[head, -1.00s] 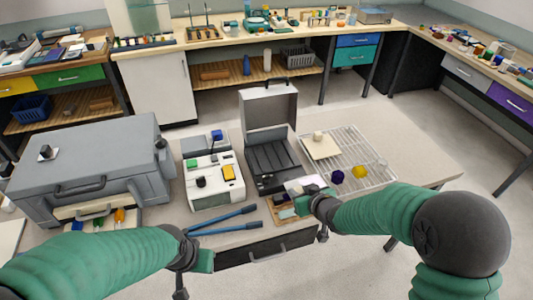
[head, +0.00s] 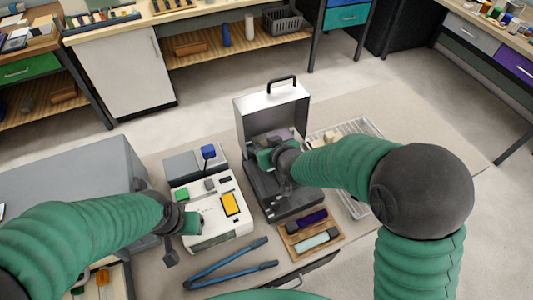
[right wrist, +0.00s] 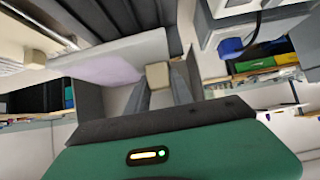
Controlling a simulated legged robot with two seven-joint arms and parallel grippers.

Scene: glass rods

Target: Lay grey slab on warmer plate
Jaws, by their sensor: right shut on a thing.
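The warmer (head: 265,203) is a dark box with a raised silver lid (head: 253,104). Its dark ribbed plate shows in the right wrist view (right wrist: 140,14). My right gripper (head: 268,157) is over the warmer, in front of the lid, shut on the grey slab. The pale grey-lavender slab shows in the right wrist view (right wrist: 108,66), with a beige knob (right wrist: 158,75) by the fingers. In the head view the slab (head: 287,134) is mostly hidden behind my gripper. I cannot tell whether it touches the plate. My left gripper (head: 190,222) is beside the white device; its jaws are unclear.
A white device (head: 222,235) with a yellow display stands left of the warmer. A wooden tray (head: 291,245) with purple and pale green bars lies in front. Blue-handled pliers (head: 225,266) lie at the front. A wire rack (head: 365,125) is partly hidden behind my right arm.

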